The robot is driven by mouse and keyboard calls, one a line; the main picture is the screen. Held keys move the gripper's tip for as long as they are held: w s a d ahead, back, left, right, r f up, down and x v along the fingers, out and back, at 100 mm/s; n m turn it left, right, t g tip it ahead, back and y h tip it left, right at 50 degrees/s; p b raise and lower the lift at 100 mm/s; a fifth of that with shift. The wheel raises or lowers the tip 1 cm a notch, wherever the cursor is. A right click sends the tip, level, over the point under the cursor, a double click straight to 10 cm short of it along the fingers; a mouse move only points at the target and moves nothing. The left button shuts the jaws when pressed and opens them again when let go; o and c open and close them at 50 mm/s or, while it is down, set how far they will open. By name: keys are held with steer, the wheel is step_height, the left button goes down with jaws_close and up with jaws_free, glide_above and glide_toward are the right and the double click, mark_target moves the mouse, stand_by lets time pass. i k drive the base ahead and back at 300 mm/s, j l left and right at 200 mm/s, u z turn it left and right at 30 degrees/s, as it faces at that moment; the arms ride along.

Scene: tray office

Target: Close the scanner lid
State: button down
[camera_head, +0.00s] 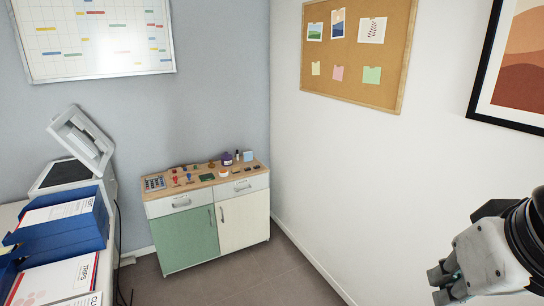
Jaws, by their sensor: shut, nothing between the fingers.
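The scanner (70,175) stands at the left, beyond the blue trays, with its dark glass bed showing. Its grey lid (82,138) is raised and tilted up over the far side of the bed. My gripper (440,285) is at the lower right, shut and empty. It is far from the scanner, across the open floor and near the right wall. The scanner's lower front is partly hidden by the blue trays.
Blue trays (62,238) with papers (60,278) fill the lower left. A low cabinet (190,235) with small items on top stands in the corner. A dark cable hangs beside the scanner. The floor (290,285) right of the cabinet is clear.

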mark_target(79, 144)
steer(key=i+u, duration=0.2)
steer(key=i, duration=0.5)
steer(key=i+u, duration=0.2)
steer(key=i, duration=0.45)
steer(key=i+l+u, duration=0.25)
steer(key=i, duration=0.45)
steer(key=i+u, duration=0.45)
steer(key=i+l+u, duration=0.1)
steer(key=i+u, duration=0.35)
steer(key=i+l+u, duration=0.25)
steer(key=i+u, duration=0.2)
steer(key=i+l+u, duration=0.85)
steer(key=l, duration=0.15)
steer(key=k, duration=0.05)
